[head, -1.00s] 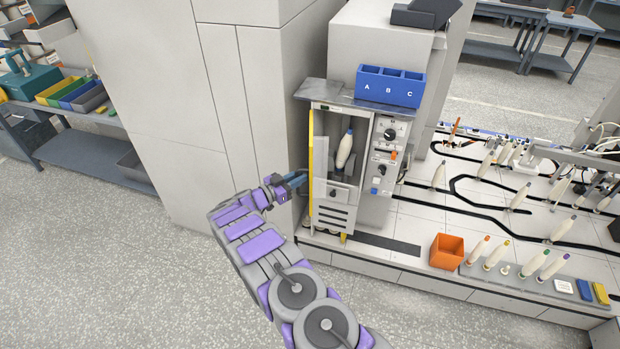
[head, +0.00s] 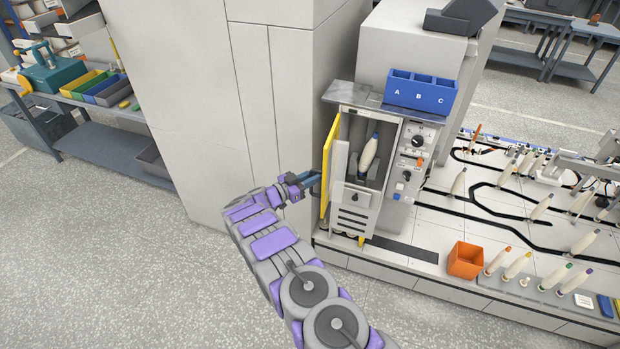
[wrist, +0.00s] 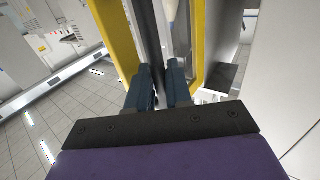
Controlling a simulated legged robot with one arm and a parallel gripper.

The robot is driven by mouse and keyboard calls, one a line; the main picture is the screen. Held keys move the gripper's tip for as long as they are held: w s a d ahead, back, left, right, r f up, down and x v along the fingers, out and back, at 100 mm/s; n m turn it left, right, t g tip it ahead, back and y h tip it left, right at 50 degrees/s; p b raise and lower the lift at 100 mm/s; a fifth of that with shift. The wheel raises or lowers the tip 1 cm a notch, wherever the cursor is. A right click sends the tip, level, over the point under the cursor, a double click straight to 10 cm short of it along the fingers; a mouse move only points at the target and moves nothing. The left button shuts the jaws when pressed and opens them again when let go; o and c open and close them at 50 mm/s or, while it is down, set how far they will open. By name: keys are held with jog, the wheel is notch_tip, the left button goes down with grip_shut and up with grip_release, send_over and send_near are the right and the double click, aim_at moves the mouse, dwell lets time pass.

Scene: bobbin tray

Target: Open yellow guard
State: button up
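The yellow guard (head: 327,168) stands swung out at the left side of the machine's narrow bay (head: 366,165), so the bay's front is uncovered. A pale bobbin (head: 370,152) stands tilted in the bay. My gripper (head: 313,180) is at the guard's outer left face, at about mid height. In the wrist view, yellow frame bars of the guard (wrist: 120,42) stand on both sides of my gripper (wrist: 161,78). Its two fingers are a little apart, with a dark grey upright bar between them that looks like the guard's handle. The finger contact itself is partly hidden.
A blue A-B-C bin (head: 420,92) sits on top of the machine. An orange box (head: 465,260) and several bobbins stand on the ledge at right. A tall grey cabinet (head: 200,100) is behind my arm. The floor at left is clear.

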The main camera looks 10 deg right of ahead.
jog(key=shift+o, duration=1.3)
jog(key=shift+d, duration=0.1)
jog(key=p+v, duration=0.2)
jog(key=v, duration=1.5)
jog(key=shift+a, duration=0.25)
